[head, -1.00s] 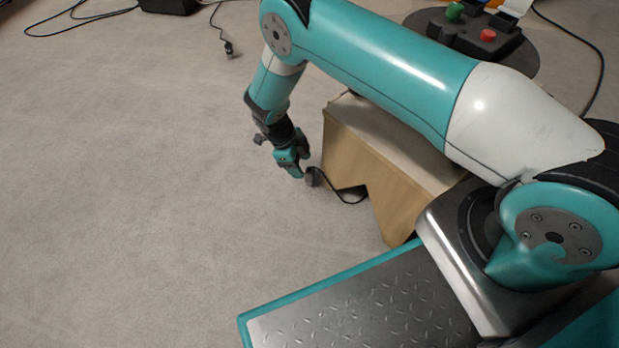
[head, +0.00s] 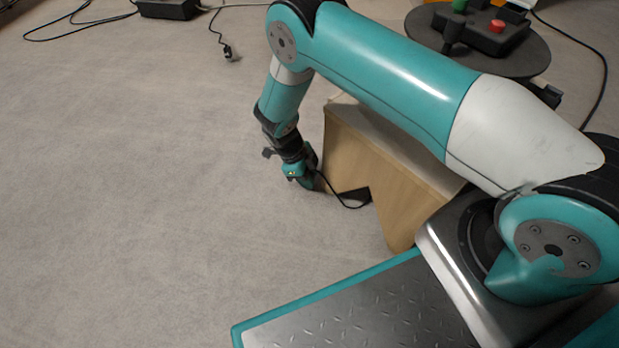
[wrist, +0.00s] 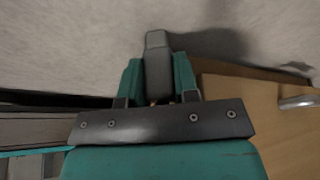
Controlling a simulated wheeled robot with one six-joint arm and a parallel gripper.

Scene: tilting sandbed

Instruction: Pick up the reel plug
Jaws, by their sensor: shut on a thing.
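The reel plug (wrist: 157,62) is a dark grey block between the two teal fingers in the wrist view, with its end sticking out past the fingertips. My gripper (wrist: 158,80) is shut on it. In the head view my gripper (head: 308,182) is low over the floor beside the wooden box, and the plug itself is mostly hidden there by the fingers. A black cord (head: 343,201) runs from the gripper toward the dark notch in the box. I cannot tell whether the plug touches the floor.
The wooden box (head: 350,155) with a sand-coloured top stands just right of my gripper. Another plug (head: 228,53) on a cord lies at the back, near a black power unit (head: 168,8). A round dark table (head: 480,60) holds a red button. Floor to the left is clear.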

